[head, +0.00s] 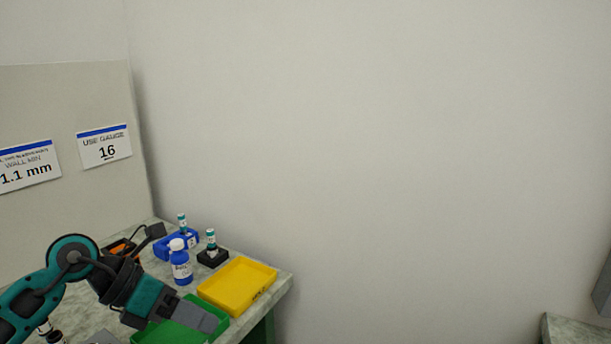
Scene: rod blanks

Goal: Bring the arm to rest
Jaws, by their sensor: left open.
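My left arm comes in from the lower left over the table. Its gripper (203,318) is above the green tray (155,335) and covers part of it. The sensed jaws are open, and I see nothing held between them. My right gripper is not in view.
A yellow tray (238,286) stands near the table's right edge. Two signs hang on the panel (60,100).

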